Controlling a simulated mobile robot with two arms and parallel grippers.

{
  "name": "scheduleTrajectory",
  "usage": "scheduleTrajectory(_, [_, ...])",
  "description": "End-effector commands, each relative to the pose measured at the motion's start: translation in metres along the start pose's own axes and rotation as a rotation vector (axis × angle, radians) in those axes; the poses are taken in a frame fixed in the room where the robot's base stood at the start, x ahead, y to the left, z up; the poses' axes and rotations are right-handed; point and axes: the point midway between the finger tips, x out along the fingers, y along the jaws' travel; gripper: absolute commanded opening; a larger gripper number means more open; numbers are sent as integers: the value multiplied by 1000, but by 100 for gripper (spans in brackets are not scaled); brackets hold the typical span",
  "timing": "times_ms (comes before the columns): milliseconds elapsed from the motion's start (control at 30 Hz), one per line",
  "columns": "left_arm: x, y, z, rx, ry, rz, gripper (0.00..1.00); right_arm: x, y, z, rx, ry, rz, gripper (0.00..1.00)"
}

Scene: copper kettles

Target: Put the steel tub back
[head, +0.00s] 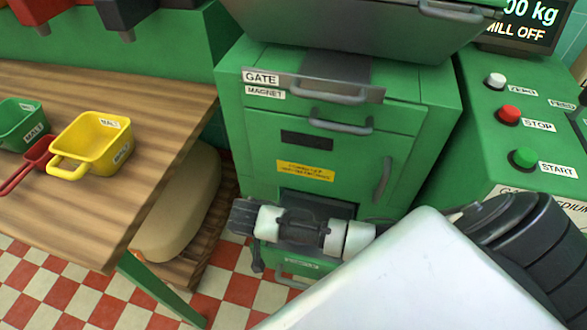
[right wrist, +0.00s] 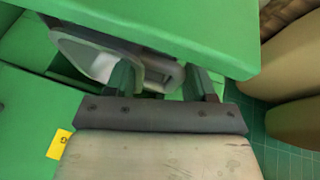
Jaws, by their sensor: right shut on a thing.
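The steel tub (right wrist: 92,60) shows in the right wrist view as a grey, open, pale-lined vessel, partly covered by a green panel above it. My right gripper (right wrist: 163,78) has its two fingers on either side of the tub's near end and is shut on it. In the head view my right arm reaches across the front of the green mill (head: 330,150), with its hand low before the dark opening. I cannot make out the tub there. My left gripper is not in view.
A wooden table (head: 130,85) at left carries a yellow tub (head: 98,140), a green tub (head: 18,122) and a red scoop (head: 35,158). A control panel (head: 530,110) with buttons is at right.

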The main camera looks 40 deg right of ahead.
Motion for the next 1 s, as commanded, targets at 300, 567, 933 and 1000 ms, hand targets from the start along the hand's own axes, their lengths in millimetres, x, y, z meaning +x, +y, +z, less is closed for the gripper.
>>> scheduleTrajectory(300, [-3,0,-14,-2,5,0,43,26,16,-24,0,2,0,28])
scheduleTrajectory(567, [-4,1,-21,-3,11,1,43,42,33,-52,2,4,3,28])
scheduleTrajectory(933, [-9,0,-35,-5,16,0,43,55,34,-52,0,1,-1,28])
scheduleTrajectory(1000, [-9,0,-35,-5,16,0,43,55,34,-52,0,1,-1,28])
